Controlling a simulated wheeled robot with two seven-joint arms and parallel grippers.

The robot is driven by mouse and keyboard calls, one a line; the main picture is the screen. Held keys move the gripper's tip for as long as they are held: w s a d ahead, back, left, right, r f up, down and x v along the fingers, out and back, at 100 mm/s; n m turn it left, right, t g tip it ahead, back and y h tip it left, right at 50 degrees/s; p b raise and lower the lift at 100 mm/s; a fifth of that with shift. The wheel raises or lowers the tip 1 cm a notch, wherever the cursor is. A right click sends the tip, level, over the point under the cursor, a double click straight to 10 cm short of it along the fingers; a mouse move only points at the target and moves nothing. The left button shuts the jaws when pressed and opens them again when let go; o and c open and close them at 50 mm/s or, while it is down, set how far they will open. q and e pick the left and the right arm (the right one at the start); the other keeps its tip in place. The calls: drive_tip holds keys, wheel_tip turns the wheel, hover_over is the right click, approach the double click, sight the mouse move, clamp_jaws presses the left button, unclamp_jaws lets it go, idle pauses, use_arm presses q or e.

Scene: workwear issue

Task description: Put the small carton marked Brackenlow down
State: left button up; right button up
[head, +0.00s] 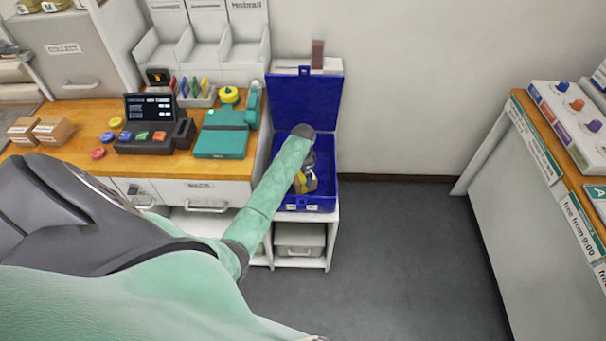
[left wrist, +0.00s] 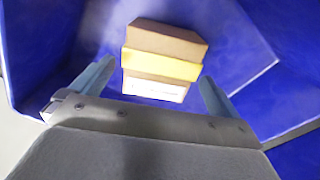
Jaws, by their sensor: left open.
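A small brown carton with a yellow band and a white label (left wrist: 165,68) is inside the blue lidded box (head: 327,190); the lettering on its label is too small to read. In the head view the same carton (head: 307,184) shows partly below my gripper. My left gripper (left wrist: 157,78) is open, pointing down into the box. Its two fingers are on either side of the near end of the carton, with gaps visible. My left forearm and hand hide part of the box's inside in the head view. My right gripper is in no view.
Two brown cartons (head: 52,130), a terminal (head: 150,135) and a teal device (head: 222,135) are on the wooden counter to the left. Another counter (head: 535,135) stands at right, with open floor between.

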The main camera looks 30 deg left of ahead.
use_arm(q)
wheel_tip(320, 180, up, 5)
drive_tip(key=shift+r+b, duration=0.15)
drive_tip(key=shift+b, duration=0.5)
drive_tip(key=shift+r, duration=0.6)
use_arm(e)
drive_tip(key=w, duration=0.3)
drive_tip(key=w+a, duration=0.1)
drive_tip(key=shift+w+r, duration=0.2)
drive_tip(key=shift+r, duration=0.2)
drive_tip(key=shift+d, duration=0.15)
